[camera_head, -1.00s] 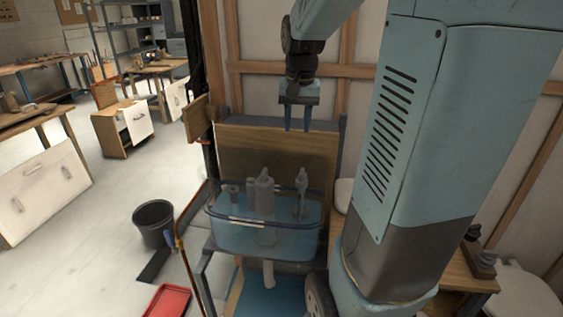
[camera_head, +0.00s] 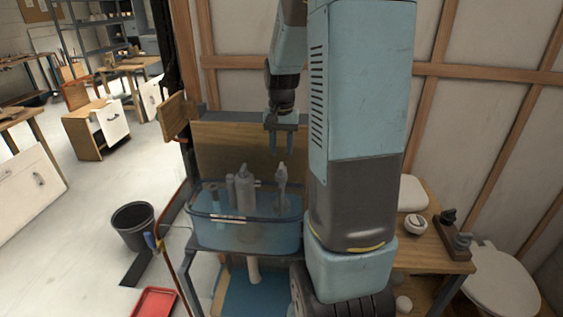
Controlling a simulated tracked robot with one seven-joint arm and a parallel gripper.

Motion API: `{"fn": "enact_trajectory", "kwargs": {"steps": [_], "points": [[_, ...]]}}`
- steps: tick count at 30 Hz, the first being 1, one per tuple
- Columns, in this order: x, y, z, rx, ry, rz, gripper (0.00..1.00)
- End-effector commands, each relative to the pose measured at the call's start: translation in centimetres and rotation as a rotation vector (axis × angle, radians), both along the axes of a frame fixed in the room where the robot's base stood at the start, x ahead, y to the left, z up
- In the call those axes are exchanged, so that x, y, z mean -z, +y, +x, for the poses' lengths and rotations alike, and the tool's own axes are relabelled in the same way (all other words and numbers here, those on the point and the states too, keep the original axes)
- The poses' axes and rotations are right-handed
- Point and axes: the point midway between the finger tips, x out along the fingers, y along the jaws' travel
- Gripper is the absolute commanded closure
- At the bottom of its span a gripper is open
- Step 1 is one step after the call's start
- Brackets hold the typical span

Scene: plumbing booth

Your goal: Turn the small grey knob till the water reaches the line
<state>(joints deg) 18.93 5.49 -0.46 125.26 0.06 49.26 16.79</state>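A clear tank (camera_head: 246,237) with bluish water stands on a dark metal stand in front of a wooden board. Grey fittings (camera_head: 244,190) stand inside it, and a slimmer grey fitting (camera_head: 281,186) stands at its right. A pale line mark (camera_head: 214,219) shows on the tank's front near the top. I cannot tell which part is the small grey knob. My gripper (camera_head: 281,150) hangs above the right side of the tank, fingers pointing down, just above the slimmer fitting and apart from it. Its two fingers look parted, with nothing between them.
A black bucket (camera_head: 133,226) and a red tray (camera_head: 155,302) are on the floor at left. A copper pipe (camera_head: 172,268) runs beside the stand. A bench (camera_head: 435,259) with small fittings and a white toilet (camera_head: 497,278) are at right. The left floor is mostly clear.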

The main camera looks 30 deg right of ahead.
Motion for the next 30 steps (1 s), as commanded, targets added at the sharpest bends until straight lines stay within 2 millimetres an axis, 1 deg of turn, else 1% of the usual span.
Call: {"fn": "enact_trajectory", "kwargs": {"steps": [1,3,9,15,23,26,30], "points": [[1.0,0.0,-0.1,0.0,0.004,0.002,0.61],[2.1,0.0,0.0,0.0,0.003,0.001,0.61],[4.6,0.0,0.0,0.001,0.002,0.0,0.61],[5.6,0.0,0.0,0.001,0.0,0.0,0.61],[5.7,0.0,0.0,0.0,-0.001,-0.001,0.61],[5.7,0.0,0.0,0.0,-0.001,-0.001,0.68],[5.7,0.0,0.0,0.0,-0.001,-0.001,0.82]]}}
